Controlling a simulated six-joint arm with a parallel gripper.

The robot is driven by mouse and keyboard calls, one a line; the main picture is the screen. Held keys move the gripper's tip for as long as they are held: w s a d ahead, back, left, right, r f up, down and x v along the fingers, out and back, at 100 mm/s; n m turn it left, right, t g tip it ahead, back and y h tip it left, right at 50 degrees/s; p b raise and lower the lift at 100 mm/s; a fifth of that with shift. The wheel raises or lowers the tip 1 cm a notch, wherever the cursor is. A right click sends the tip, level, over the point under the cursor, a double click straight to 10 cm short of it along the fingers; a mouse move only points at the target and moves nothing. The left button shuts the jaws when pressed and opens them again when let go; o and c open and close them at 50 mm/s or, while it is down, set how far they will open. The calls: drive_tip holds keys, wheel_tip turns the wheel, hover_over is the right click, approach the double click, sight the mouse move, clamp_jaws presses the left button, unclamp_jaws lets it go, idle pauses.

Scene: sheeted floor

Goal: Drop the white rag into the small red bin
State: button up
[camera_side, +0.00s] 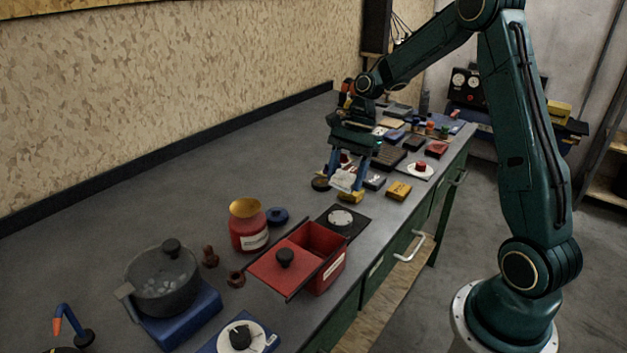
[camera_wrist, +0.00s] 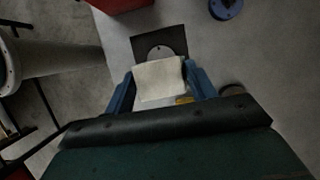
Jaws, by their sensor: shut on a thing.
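The white rag (camera_side: 342,181) hangs between the blue fingers of my gripper (camera_side: 346,186), which is shut on it above the bench. In the wrist view the rag (camera_wrist: 158,79) is a pale folded cloth held between both fingers (camera_wrist: 160,84). The small red bin (camera_side: 330,272) stands nearer the bench's front edge, below and left of my gripper in the side view. Its red lid (camera_side: 271,272) with a black knob sits off to the left, so the bin's top is partly open. Part of the bin (camera_wrist: 118,4) shows at the wrist view's top edge.
A black square plate with a pale disc (camera_side: 342,219) lies between my gripper and the bin. A red jar with a yellow top (camera_side: 248,232), a blue ring (camera_side: 277,215) and a grey pot (camera_side: 164,287) stand left. Several small items crowd the bench behind my gripper.

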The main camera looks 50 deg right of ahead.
drive_tip(key=s+a+r, duration=0.2)
drive_tip(key=a, duration=0.6)
drive_tip(key=s+a+r, duration=0.2)
drive_tip(key=a, duration=0.6)
drive_tip(key=shift+s+r, duration=0.15)
drive_tip(key=shift+r, duration=0.05)
drive_tip(key=shift+f, duration=0.15)
drive_tip(key=shift+d+f, duration=0.1)
drive_tip(key=shift+f, duration=2.75)
drive_tip(key=o, duration=1)
drive_tip(key=shift+r, duration=0.1)
drive_tip(key=v, duration=1.3)
drive_tip(key=shift+d+r, duration=0.15)
drive_tip(key=shift+r, duration=0.1)
